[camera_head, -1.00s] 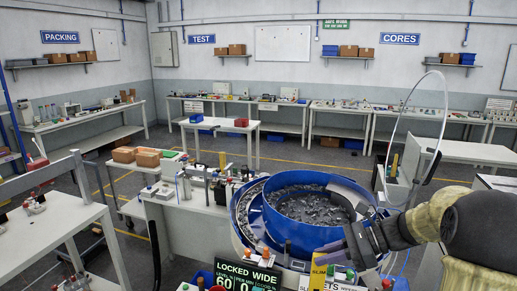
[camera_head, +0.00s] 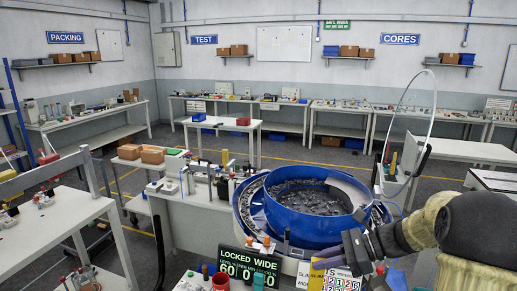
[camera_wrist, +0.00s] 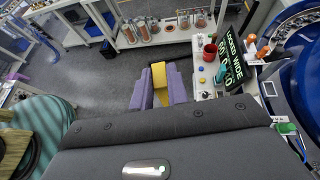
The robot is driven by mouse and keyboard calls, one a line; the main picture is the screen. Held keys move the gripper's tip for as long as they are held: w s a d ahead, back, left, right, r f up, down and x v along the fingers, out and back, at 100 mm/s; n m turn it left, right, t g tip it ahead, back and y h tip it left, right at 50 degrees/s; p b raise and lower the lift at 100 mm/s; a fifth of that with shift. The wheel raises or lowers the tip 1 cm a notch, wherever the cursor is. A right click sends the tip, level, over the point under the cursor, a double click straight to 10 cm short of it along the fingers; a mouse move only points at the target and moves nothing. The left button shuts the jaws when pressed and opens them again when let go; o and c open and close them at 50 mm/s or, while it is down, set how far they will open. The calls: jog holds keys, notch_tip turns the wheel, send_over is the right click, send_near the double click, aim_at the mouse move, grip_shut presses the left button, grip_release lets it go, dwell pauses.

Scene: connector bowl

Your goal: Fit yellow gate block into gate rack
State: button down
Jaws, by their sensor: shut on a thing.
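In the wrist view my gripper (camera_wrist: 160,88) has its two purple fingers closed on the yellow gate block (camera_wrist: 159,72). The block sticks out past the fingertips, with grey floor behind it. In the head view my gripper (camera_head: 354,248) is low at the right, in front of the blue bowl's right side. I cannot pick out the gate rack with certainty in either view.
The blue bowl (camera_head: 310,238) holds many dark parts. In front are the LOCKED WIDE sign (camera_head: 248,266) and a red cup (camera_head: 221,282); the cup also shows in the wrist view (camera_wrist: 210,52).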

notch_tip(320, 180, down, 17)
jog(key=w+m+t+h, duration=0.1)
jog(key=w+m+t, duration=0.2)
jog(key=s+f+m+t+h+b, duration=0.1)
jog(key=s+f, duration=0.4)
jog(key=f, duration=1)
jog(key=shift+s+a+f+m+t, duration=0.15)
jog(key=shift+a+f+m+t, duration=0.15)
jog(key=shift+m+t, duration=0.45)
jog(key=shift+a+r, duration=0.1)
jog(key=shift+a, duration=0.1)
jog(key=shift+d+m+t+h, duration=0.1)
jog(key=shift+m+t+h, duration=1.85)
jog(key=shift+m+h, duration=0.5)
